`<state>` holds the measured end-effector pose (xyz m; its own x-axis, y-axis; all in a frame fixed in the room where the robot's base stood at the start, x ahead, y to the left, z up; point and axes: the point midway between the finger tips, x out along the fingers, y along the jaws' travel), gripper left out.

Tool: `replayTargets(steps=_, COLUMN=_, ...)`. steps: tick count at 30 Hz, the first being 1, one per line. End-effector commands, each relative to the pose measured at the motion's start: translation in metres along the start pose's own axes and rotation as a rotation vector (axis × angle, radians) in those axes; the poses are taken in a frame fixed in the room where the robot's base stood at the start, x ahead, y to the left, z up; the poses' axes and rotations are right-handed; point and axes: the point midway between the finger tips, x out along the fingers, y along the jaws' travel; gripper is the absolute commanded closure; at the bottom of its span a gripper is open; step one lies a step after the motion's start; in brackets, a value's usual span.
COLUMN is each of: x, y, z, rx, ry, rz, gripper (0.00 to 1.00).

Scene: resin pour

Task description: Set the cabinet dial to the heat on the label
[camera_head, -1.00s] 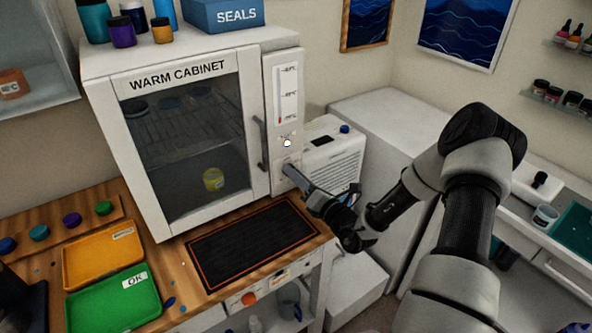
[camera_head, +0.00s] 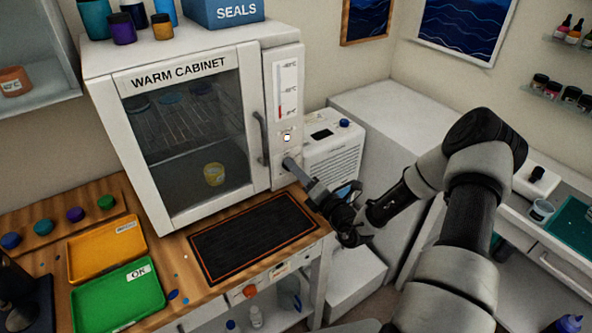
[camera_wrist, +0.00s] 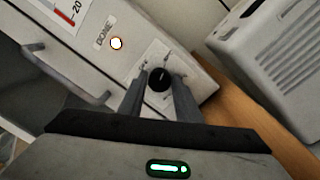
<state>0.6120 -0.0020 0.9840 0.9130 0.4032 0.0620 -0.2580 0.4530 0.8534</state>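The warm cabinet (camera_head: 120,150) stands on the wooden bench with its glass door closed. Its small black dial (camera_wrist: 160,79) is low on the right front panel, on a pale plate with marks too small to read. My gripper (camera_wrist: 160,76) has one finger on each side of the dial, close against it; in the head view my gripper (camera_head: 290,165) hides most of the dial. A thermometer strip (camera_head: 288,88) above shows a red column in its lower part. A lit lamp (camera_wrist: 116,43) sits by a "DONE" label (camera_wrist: 104,31). A yellow jar (camera_head: 214,174) stands inside; its label is unreadable.
A black mat (camera_head: 253,236) lies before the cabinet. A yellow tray (camera_head: 107,252) and a green "OK" tray (camera_head: 118,301) are at the left. A white vented unit (camera_head: 333,158) stands close to the right of the cabinet and my gripper.

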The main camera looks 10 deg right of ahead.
Motion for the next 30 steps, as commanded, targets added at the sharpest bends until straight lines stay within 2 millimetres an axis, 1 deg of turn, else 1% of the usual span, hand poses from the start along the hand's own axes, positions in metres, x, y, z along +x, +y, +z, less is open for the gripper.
replayTargets(steps=1, x=0.0, y=0.0, z=0.0, rx=0.0, ry=0.001, rz=0.0, gripper=0.6)
replayTargets(steps=2, x=0.0, y=0.0, z=0.0, rx=0.0, ry=0.001, rz=0.0, gripper=0.55)
replayTargets(steps=3, x=0.0, y=0.0, z=0.0, rx=0.0, ry=0.0, rz=0.0, gripper=0.53)
replayTargets(steps=11, x=0.0, y=0.0, z=0.0, rx=-0.001, ry=0.0, rz=0.0, gripper=0.53)
replayTargets(steps=14, x=-0.005, y=-0.001, z=0.001, rx=-0.001, ry=-0.001, rz=-0.001, gripper=0.53)
replayTargets(steps=16, x=-0.014, y=-0.001, z=0.001, rx=-0.001, ry=-0.001, rz=-0.002, gripper=0.53)
replayTargets(steps=20, x=-0.039, y=-0.001, z=0.001, rx=0.0, ry=-0.002, rz=-0.003, gripper=0.53)
replayTargets(steps=30, x=-0.123, y=-0.001, z=0.0, rx=0.001, ry=-0.003, rz=-0.004, gripper=0.53)
